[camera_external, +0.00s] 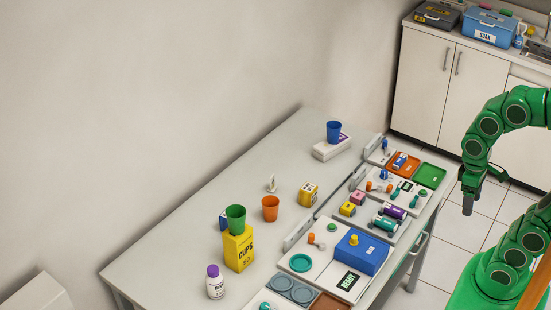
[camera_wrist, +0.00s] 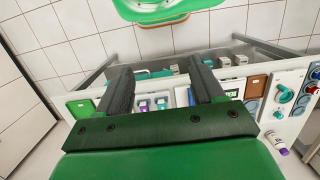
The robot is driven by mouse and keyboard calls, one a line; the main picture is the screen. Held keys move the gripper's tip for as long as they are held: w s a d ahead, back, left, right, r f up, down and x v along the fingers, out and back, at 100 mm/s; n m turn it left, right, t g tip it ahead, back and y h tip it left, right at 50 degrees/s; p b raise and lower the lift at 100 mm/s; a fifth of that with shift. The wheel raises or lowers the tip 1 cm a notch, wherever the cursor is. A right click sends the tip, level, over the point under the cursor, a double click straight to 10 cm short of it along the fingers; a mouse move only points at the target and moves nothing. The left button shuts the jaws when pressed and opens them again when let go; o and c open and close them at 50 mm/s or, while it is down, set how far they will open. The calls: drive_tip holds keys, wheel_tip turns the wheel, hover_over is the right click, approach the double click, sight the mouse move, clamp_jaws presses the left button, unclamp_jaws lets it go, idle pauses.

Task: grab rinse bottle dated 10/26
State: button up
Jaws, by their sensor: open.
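A white bottle with a purple cap (camera_external: 215,283) stands upright on the table near its front left end. It also shows in the wrist view (camera_wrist: 281,148) at the lower right. Its label is too small for me to read a date. A purple bottle-like container (camera_external: 394,211) and a teal one (camera_external: 384,223) lie in a tray at the table's right side; their labels are unreadable too. My gripper (camera_external: 468,205) hangs to the right of the table, beyond its edge, apart from all of these. In the wrist view my gripper (camera_wrist: 163,80) is open and empty.
The table (camera_external: 180,236) holds a yellow cups box (camera_external: 239,252) with a green cup on it, an orange cup (camera_external: 270,208), a blue case (camera_external: 361,252) and trays of small items along its right edge. A counter with a blue SOAK box (camera_external: 489,27) stands behind.

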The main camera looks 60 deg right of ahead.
sight(211, 268)
drive_tip(key=w+a+r+n+t, duration=0.1)
drive_tip(key=w+a+t, duration=0.25)
drive_tip(key=w, duration=0.75)
drive_tip(key=w+a+r+n+t, duration=0.15)
drive_tip(key=w+a, duration=0.35)
drive_tip(key=w, duration=0.7)
drive_tip(key=w+a+n+t, duration=0.1)
drive_tip(key=w+a+t, duration=0.25)
drive_tip(key=w, duration=0.75)
drive_tip(key=w+a+n+t+y, duration=0.1)
drive_tip(key=w+a+y, duration=0.2)
drive_tip(key=w+a, duration=0.5)
drive_tip(key=w+a+n+t+y, duration=0.2)
drive_tip(key=w+a, duration=0.1)
drive_tip(key=a, duration=1)
drive_tip(key=w+a+n+t+y, duration=0.1)
drive_tip(key=w+a+y, duration=0.2)
drive_tip(key=w+a, duration=0.5)
wheel_tip(211, 268, down, 22)
drive_tip(key=s+a+r, duration=0.1)
drive_tip(key=s+a, duration=0.1)
drive_tip(key=a, duration=0.1)
drive_tip(key=shift+x, duration=3.9)
drive_tip(key=shift+d+f, duration=0.1)
drive_tip(key=shift+f, duration=0.05)
